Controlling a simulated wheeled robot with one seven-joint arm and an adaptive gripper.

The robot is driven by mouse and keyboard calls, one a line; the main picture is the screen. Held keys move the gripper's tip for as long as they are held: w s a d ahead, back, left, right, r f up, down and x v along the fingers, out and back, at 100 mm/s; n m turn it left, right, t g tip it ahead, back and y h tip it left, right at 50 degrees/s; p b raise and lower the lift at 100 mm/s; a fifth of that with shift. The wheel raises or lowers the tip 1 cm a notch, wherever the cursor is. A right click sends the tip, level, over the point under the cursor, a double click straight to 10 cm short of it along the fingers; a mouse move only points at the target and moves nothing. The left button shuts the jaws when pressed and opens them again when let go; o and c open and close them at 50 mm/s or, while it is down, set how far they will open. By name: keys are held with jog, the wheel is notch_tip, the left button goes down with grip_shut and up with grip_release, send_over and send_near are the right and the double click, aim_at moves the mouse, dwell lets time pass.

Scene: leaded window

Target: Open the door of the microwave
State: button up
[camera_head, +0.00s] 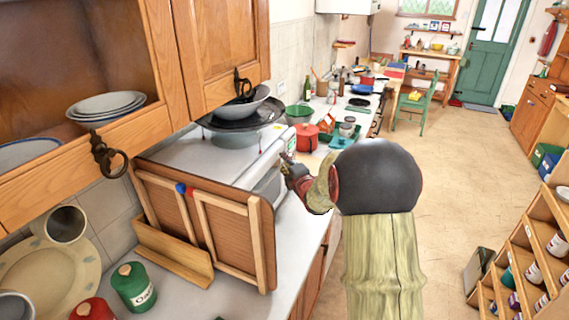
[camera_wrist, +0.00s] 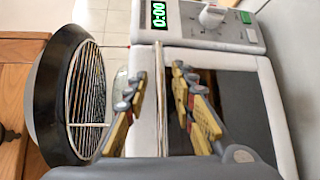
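The white microwave (camera_head: 195,158) stands on the counter, partly hidden behind wooden boards, with its front towards my gripper (camera_head: 290,170). In the wrist view the microwave (camera_wrist: 205,32) appears turned sideways, with a green 0:00 display (camera_wrist: 159,15) and a knob (camera_wrist: 212,15) at the top. Its door (camera_wrist: 235,105) looks shut, with a dark window. A thin upright bar, seemingly the handle (camera_wrist: 179,80), runs along the door's left part. My gripper (camera_wrist: 160,100) is open, its fingers apart near this bar. I cannot tell whether they touch it.
A round black-rimmed thing with a wire rack (camera_wrist: 85,95) fills the wrist view's left. Wooden boards (camera_head: 205,225) stand nearby. A red pot (camera_head: 307,137) sits beyond. The floor (camera_head: 450,180) is clear to the right.

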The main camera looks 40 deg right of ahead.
jog(key=shift+w, duration=0.35)
jog(key=shift+c, duration=0.4)
grip_shut()
dwell(0.4)
